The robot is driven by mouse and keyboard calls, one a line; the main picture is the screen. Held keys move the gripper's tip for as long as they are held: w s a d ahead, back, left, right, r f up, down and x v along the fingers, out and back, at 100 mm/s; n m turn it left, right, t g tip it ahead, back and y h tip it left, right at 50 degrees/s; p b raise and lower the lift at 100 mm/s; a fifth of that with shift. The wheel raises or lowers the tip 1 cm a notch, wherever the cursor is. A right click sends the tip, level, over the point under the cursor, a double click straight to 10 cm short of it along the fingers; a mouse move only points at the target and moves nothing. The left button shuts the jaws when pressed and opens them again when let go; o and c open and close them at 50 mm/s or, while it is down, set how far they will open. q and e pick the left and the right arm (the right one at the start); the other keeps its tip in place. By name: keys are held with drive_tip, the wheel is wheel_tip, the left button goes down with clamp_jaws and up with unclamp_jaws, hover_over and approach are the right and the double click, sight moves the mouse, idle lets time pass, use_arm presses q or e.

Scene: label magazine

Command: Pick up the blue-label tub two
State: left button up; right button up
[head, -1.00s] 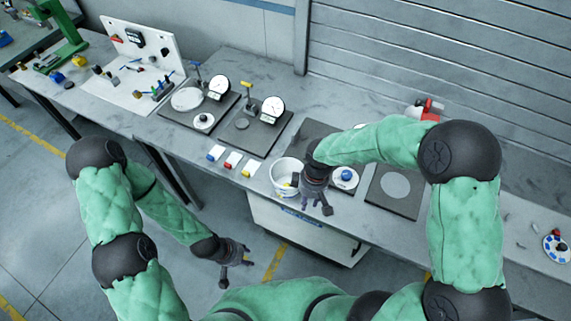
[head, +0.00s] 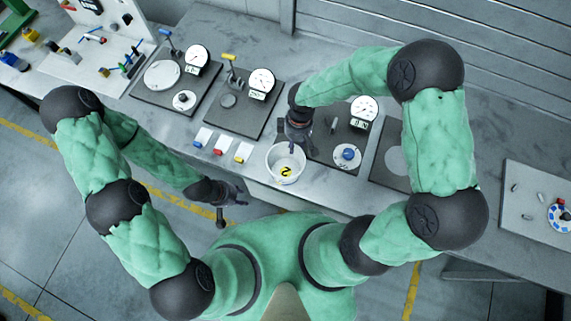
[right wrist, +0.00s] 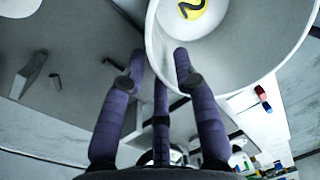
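The white tub (head: 272,172) stands near the front edge of the bench in the head view. A yellow disc marked 2 (head: 286,171) shows inside it; I see no blue label on it. The tub fills the upper right of the right wrist view (right wrist: 238,85). My right gripper (head: 298,141) is at the tub's far rim. In the right wrist view its fingers (right wrist: 158,75) are spread, one overlapping the tub wall; I cannot tell whether they touch it. My left gripper (head: 229,208) hangs off the bench front, its fingers unclear.
Red, blue and yellow blocks on white cards (head: 222,145) lie left of the tub. Dark plates with dial gauges (head: 261,81) stand behind. A blue-knobbed disc (head: 347,156) sits just right. A white board with tools (head: 95,55) is at far left.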

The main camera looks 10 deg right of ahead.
sight(291, 159)
drive_tip(key=shift+s+a+f, duration=0.1)
drive_tip(key=shift+a+f, duration=0.05)
drive_tip(key=shift+f, duration=0.8)
drive_tip(key=shift+s+a+f, duration=0.1)
drive_tip(key=shift+a+f, duration=0.1)
drive_tip(key=shift+f, duration=0.8)
drive_tip(key=shift+a+f, duration=0.15)
drive_tip(key=shift+f, duration=0.8)
clamp_jaws()
